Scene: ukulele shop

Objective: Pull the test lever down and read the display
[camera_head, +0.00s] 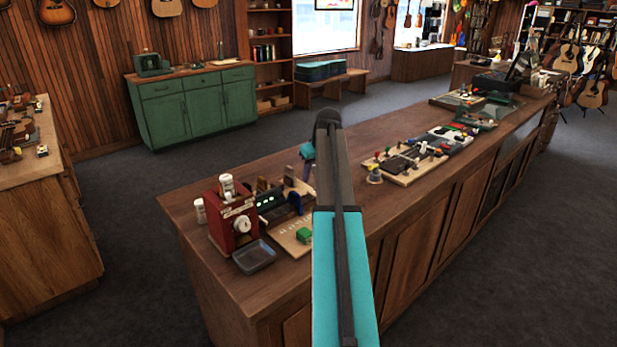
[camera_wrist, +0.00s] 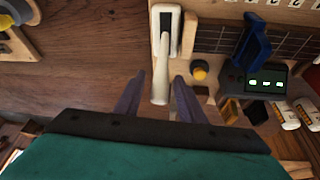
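The white test lever (camera_wrist: 161,68) sticks out of a dark slot in a pale plate (camera_wrist: 155,12) in the wrist view. My gripper (camera_wrist: 158,98) is open, with one purple-grey finger on each side of the lever. Gaps show between the fingers and the lever. The display (camera_wrist: 265,83) is a dark box with lit green characters, right of the lever; they are too small to read. It also shows in the head view (camera_head: 273,207), beside a blue clamp-like part (camera_wrist: 252,42). In the head view my arm hides the lever and most of my gripper.
A yellow knob (camera_wrist: 199,70) sits close right of my gripper. A red machine (camera_head: 232,218), a dark tray (camera_head: 254,256) and a green block (camera_head: 304,235) stand near the counter's left end. Boards with small parts (camera_head: 415,160) lie right of my arm. Bare wood (camera_wrist: 80,75) is left of the lever.

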